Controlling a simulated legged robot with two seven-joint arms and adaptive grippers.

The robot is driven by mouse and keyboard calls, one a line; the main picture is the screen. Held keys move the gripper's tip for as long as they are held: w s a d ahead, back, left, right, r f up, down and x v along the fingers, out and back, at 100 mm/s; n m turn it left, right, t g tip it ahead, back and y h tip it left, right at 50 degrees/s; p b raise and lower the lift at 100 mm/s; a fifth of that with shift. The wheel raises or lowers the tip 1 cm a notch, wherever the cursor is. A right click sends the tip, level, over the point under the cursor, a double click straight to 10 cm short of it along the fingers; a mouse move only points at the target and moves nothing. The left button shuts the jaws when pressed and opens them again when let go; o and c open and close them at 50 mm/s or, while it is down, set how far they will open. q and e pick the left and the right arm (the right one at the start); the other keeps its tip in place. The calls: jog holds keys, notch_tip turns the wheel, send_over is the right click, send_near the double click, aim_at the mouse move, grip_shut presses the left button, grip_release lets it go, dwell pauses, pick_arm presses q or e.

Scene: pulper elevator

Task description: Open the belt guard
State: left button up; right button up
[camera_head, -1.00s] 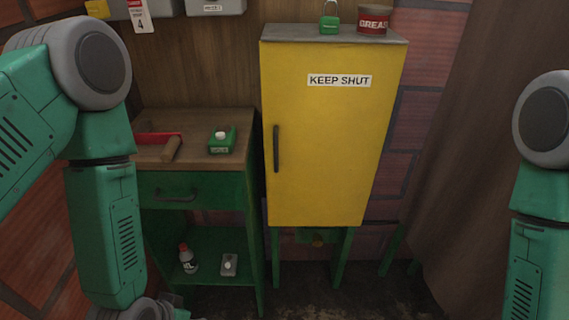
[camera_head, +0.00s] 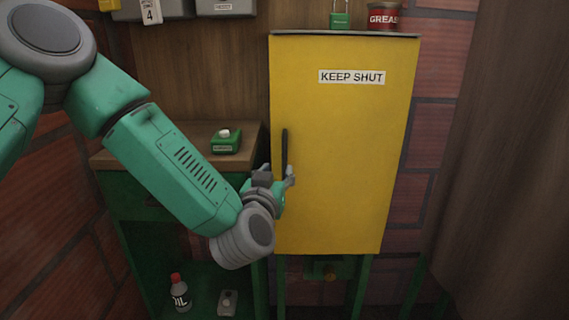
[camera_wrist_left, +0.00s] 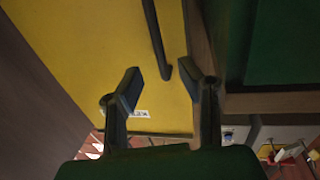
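The belt guard is a yellow door (camera_head: 345,160) with a "KEEP SHUT" label (camera_head: 352,77), and it is closed. Its dark vertical handle (camera_head: 285,150) is near the left edge. My left gripper (camera_head: 277,176) is at the lower part of this handle. In the left wrist view the gripper (camera_wrist_left: 160,85) has its two fingers spread apart, with the handle (camera_wrist_left: 156,38) between and just beyond the tips. I cannot tell whether a finger touches it. The yellow door (camera_wrist_left: 90,50) fills much of that view. My right gripper is out of both views.
A brown panel (camera_head: 510,150) stands at the right.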

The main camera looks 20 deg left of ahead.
aim_at(284, 159)
pick_arm(q)
jog(key=w, duration=0.2)
jog(key=w+b, duration=0.1)
jog(key=w, duration=0.4)
jog(key=shift+w+a+f, duration=0.1)
jog(key=shift+w+a, duration=0.2)
jog(key=shift+w, duration=0.1)
grip_shut()
